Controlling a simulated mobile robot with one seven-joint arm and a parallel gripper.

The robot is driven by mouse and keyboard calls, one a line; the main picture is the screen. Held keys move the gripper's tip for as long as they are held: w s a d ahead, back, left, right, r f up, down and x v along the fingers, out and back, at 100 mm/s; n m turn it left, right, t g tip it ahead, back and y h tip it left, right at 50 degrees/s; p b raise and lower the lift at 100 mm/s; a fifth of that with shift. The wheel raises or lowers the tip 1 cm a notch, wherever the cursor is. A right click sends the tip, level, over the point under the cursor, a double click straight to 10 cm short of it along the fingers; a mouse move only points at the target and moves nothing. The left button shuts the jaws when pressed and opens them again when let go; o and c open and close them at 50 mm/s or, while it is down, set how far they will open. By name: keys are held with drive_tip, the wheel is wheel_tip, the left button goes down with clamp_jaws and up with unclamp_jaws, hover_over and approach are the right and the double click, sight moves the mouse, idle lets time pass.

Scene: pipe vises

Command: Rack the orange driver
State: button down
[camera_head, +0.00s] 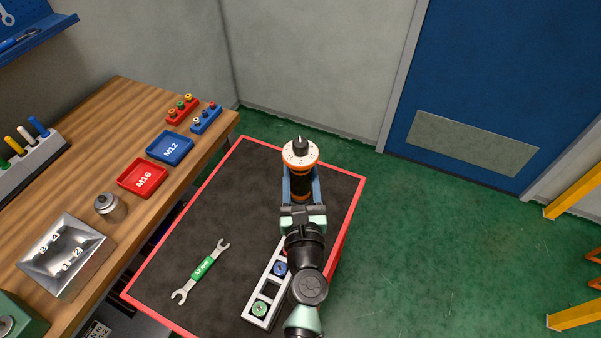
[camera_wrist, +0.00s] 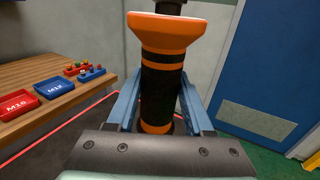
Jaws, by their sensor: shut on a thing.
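The orange driver (camera_head: 299,155), a thick orange and black tool with a black tip on top, stands roughly upright in my gripper (camera_head: 300,184). In the wrist view the driver (camera_wrist: 164,35) has a flared orange head, a black grip and an orange band low down. The blue fingers of my gripper (camera_wrist: 158,100) are shut on it from both sides. A light grey rack (camera_head: 256,299) lies on the dark mat below my arm. It holds a round blue-topped piece (camera_head: 280,268) and a round green-topped piece (camera_head: 260,308). My arm hides part of the rack.
A 17 mm wrench (camera_head: 201,271) lies on the red-edged mat (camera_head: 225,205). The wooden bench (camera_head: 110,110) at left carries red M16 (camera_head: 142,178) and blue M12 (camera_head: 170,148) trays, a metal numbered tray (camera_head: 65,255) and a block of coloured handles (camera_head: 35,160).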

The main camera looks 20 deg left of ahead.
sight(300, 199)
drive_tip(key=shift+f+b, duration=4.25)
drive_tip(key=shift+b, duration=0.05)
idle(3.2)
drive_tip(key=shift+c, duration=1.1)
unclamp_jaws()
